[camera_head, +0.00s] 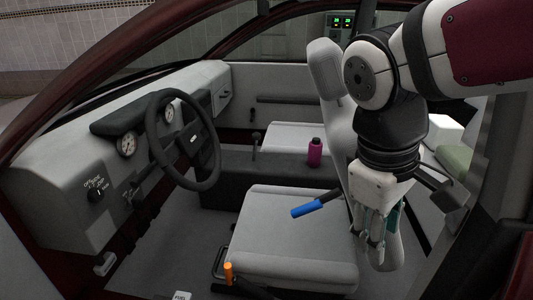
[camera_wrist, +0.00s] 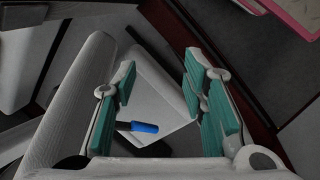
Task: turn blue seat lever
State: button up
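The blue seat lever (camera_head: 308,209) is a blue grip on a black shaft. In the head view it appears over the near seat cushion, pointing left and slightly down. Its shaft runs up to the right toward the seat backrest. In the wrist view the blue grip (camera_wrist: 144,127) shows below the space between the fingertips, pointing right. My gripper (camera_head: 374,240) points down at the right of the lever, in front of the backrest, apart from the blue grip. In the wrist view my gripper (camera_wrist: 160,72) is open, with teal pads wide apart and nothing between them.
The seat cushion (camera_head: 290,235) lies below the lever. A purple bottle (camera_head: 315,152) stands on the centre console. The steering wheel (camera_head: 182,140) and dashboard are at the left. The dark red car frame surrounds the opening.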

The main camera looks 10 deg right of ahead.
jog(key=w+a+r+n+h+p, duration=0.1)
jog(key=w+a+n+p, duration=0.3)
jog(key=w, duration=0.6)
jog(key=n+t+h+p, duration=0.1)
jog(key=n+t+p, duration=0.1)
jog(key=n, duration=0.5)
send_near(309, 205)
jog(key=b+x, duration=0.3)
jog(key=x, duration=0.8)
jog(key=shift+r, duration=0.1)
grip_shut()
